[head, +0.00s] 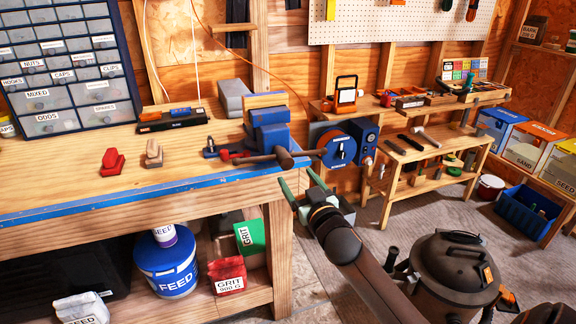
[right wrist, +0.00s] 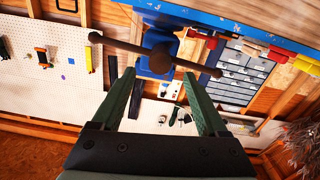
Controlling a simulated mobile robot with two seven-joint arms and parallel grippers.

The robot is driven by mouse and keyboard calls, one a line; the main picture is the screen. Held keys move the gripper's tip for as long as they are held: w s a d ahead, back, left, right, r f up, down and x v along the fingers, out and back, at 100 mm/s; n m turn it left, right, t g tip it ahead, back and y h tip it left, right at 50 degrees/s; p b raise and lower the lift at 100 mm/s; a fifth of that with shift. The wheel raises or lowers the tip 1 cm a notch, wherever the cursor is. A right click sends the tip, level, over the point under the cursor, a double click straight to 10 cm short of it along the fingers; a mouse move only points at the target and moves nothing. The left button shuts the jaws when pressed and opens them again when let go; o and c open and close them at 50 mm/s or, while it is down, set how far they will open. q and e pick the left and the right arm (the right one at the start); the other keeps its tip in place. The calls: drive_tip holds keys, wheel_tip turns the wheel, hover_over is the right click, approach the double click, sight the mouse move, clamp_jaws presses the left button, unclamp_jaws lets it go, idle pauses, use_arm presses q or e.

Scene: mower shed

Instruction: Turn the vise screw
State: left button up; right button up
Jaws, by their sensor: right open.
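The blue vise (head: 270,132) is mounted at the right end of the wooden workbench. Its dark screw head (head: 284,158) faces outward, with a bar handle through it. In the right wrist view the screw head (right wrist: 159,58) shows just beyond the fingertips, and the handle (right wrist: 125,46) runs across, slightly tilted, with a round knob at each end. My right gripper (head: 300,184) is open, just below and right of the screw head in the head view. Its green fingers (right wrist: 158,76) are spread and nothing is held between them. My left gripper is not in view.
The workbench (head: 80,190) has a blue front edge and carries a red clamp-like piece (head: 113,161) and a black level (head: 172,119). A blue grinder-like machine (head: 340,148) stands right of the vise. A dark shop vacuum (head: 455,265) stands on the floor near my right arm.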

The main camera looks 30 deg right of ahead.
sight(287, 166)
drive_tip(key=x, duration=0.7)
drive_tip(key=shift+a, duration=0.1)
clamp_jaws()
idle(0.5)
